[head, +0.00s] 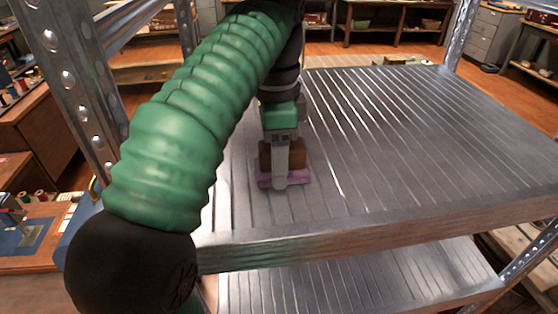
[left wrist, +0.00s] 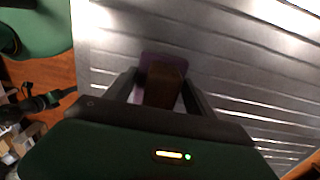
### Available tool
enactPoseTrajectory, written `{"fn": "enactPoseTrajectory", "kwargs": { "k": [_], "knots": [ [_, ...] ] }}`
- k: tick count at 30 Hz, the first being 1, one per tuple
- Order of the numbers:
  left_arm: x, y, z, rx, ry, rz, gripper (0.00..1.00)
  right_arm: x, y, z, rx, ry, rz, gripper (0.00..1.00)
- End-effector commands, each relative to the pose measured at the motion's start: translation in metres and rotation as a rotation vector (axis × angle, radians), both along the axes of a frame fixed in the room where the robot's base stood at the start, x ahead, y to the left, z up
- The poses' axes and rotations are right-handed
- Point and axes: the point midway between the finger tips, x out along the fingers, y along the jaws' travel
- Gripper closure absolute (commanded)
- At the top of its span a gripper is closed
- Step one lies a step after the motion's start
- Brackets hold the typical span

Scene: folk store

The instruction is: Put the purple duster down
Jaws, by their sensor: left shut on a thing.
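The purple duster (head: 298,179) has a purple base and a brown block on top. My left gripper (head: 281,168) points down over the grey metal shelf (head: 400,130) and is shut on the duster's brown block. In the left wrist view the purple base (left wrist: 163,59) and brown block (left wrist: 163,86) show between the two fingers of my left gripper (left wrist: 160,92). The duster is low over the shelf, base downward. I cannot tell whether its underside touches the ribbed surface. My right gripper is not in view.
The shelf top is bare around the duster, with wide free room to the right. A metal upright (head: 75,85) stands at the left and another (head: 461,35) at the back right. A lower shelf (head: 360,280) lies beneath. Wooden benches stand beyond.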

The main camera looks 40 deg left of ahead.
Motion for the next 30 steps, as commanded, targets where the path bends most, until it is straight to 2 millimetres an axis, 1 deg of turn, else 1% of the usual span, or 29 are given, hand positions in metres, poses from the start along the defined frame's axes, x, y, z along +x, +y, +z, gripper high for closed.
{"fn": "enactPoseTrajectory", "kwargs": {
  "k": [2, 3, 8, 17, 20, 24, 27, 30],
  "knots": [
    [0.000, 0.000, -0.003, 0.000, 0.000, 0.000, 0.93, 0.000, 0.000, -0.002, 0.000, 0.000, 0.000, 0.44],
    [0.001, 0.000, -0.003, 0.000, 0.000, 0.000, 0.36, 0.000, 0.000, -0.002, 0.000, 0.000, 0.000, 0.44],
    [0.001, 0.000, -0.002, 0.000, 0.000, 0.000, 0.15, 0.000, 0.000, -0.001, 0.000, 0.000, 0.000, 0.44],
    [0.001, 0.000, 0.000, 0.001, -0.001, 0.001, 0.15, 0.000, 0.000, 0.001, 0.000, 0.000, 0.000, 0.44],
    [0.002, 0.000, 0.014, 0.001, -0.002, -0.001, 0.15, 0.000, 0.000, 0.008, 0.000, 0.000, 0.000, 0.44],
    [0.002, 0.000, 0.045, 0.000, -0.003, -0.001, 0.15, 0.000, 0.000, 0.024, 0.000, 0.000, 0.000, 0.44],
    [0.002, 0.000, 0.065, 0.002, -0.003, -0.001, 0.15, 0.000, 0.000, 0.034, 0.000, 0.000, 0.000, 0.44],
    [0.001, 0.000, 0.075, 0.001, -0.001, -0.001, 0.15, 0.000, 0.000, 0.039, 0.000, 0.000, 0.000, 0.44]
  ]
}}
